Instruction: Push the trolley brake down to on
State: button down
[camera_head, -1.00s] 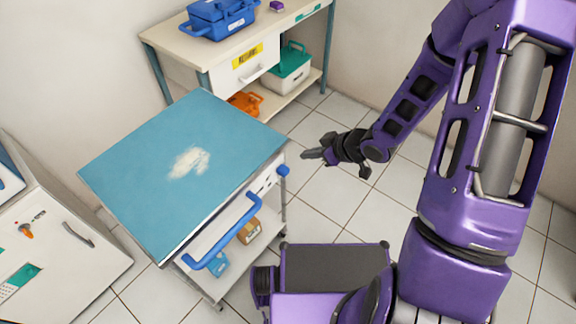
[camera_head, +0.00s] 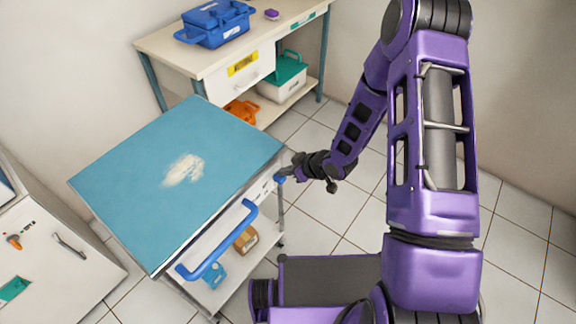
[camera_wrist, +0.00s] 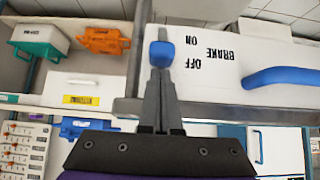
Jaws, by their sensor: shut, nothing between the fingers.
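The trolley (camera_head: 130,165) has a blue top with a pale worn patch. Its blue brake lever end (camera_head: 280,179) is at the trolley's near right corner, beside my gripper (camera_head: 292,167). In the wrist view the blue lever end (camera_wrist: 160,53) lies right at the tips of my shut, empty gripper (camera_wrist: 159,75). The tips seem to meet it, but I cannot tell whether they touch. The brake label (camera_wrist: 215,55) with ON and OFF appears upside down beside it. The lever's exact setting is unclear.
A blue push handle (camera_head: 218,240) sticks out from the trolley's front. A box (camera_head: 245,239) and a light-blue item (camera_head: 213,272) are on its lower shelf. A bench (camera_head: 190,62) with a blue case (camera_head: 215,24) stands behind. A white cabinet (camera_head: 60,270) is at left. Tiled floor is clear at right.

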aim_at(284, 182)
jog(key=shift+f, duration=0.3)
notch_tip(284, 182, down, 5)
jog(key=b, duration=0.3)
jog(key=shift+r+b, duration=0.2)
jog(key=shift+b, duration=0.15)
